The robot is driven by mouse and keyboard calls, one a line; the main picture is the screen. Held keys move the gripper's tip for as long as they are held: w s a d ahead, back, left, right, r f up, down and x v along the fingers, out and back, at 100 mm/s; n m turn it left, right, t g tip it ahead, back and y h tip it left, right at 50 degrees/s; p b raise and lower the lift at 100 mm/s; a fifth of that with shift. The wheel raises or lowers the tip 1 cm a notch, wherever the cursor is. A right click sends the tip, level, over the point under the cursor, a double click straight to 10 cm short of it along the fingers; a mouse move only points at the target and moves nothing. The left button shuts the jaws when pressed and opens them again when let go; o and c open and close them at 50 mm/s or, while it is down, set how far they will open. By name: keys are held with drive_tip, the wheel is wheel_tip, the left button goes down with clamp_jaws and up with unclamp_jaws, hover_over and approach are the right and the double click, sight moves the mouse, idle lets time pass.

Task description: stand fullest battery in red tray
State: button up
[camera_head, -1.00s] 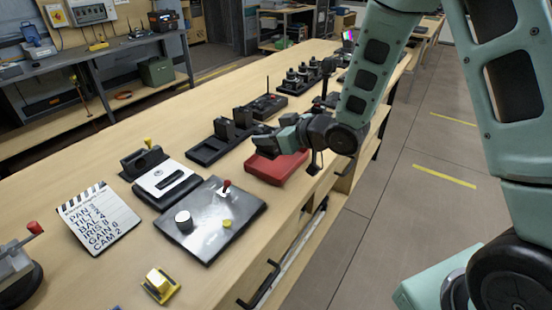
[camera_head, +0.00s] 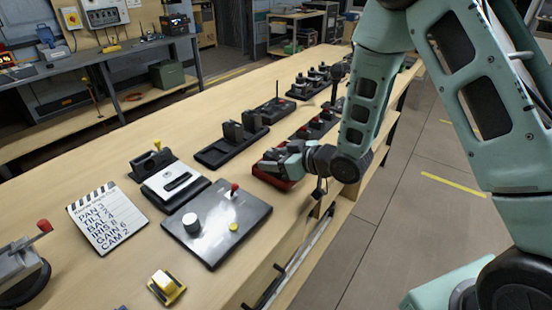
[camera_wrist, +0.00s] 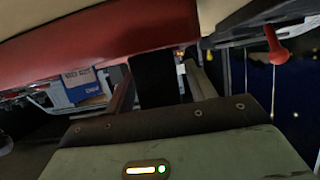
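The red tray (camera_head: 272,182) lies near the right edge of the bench, mostly hidden by my gripper (camera_head: 276,160) in the head view. In the wrist view the red tray (camera_wrist: 110,45) fills the upper left, close to the fingers. A dark block, apparently a battery (camera_wrist: 155,78), sits between my gripper's two fingers (camera_wrist: 160,85). The gripper looks shut on it; its charge marking is not visible. Whether the battery touches the tray floor is hidden. Two dark batteries (camera_head: 233,133) stand upright in a black rack (camera_head: 213,156) with bare room at its near end.
A black panel (camera_head: 210,240) with knobs and a red-tipped lever lies nearer, beside a clapperboard (camera_head: 106,216) and a white-topped device (camera_head: 175,183). A black box with an antenna (camera_head: 272,110) and more devices stand farther along. The bench's left side is mostly clear.

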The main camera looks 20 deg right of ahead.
drive_tip(key=shift+r, duration=0.15)
drive_tip(key=p+v, duration=1.1)
drive_tip(key=v, duration=0.1)
idle(0.3)
drive_tip(key=s+a+r+g+h, duration=0.4)
drive_tip(key=a+r+g, duration=0.15)
drive_tip(key=a, duration=0.25)
drive_tip(key=s+a+r+g+h, duration=0.1)
drive_tip(key=s+r, duration=0.2)
drive_tip(key=s, duration=0.3)
drive_tip(key=s+a+r+g+h, duration=0.1)
drive_tip(key=s+r+g, duration=0.1)
drive_tip(key=s, duration=0.5)
drive_tip(key=s+r+g+h+b, duration=0.1)
drive_tip(key=s+r+g, duration=0.1)
drive_tip(key=s+r, duration=0.2)
drive_tip(key=shift+s+a+n, duration=0.3)
drive_tip(key=shift+s+a, duration=0.1)
drive_tip(key=shift+s, duration=0.9)
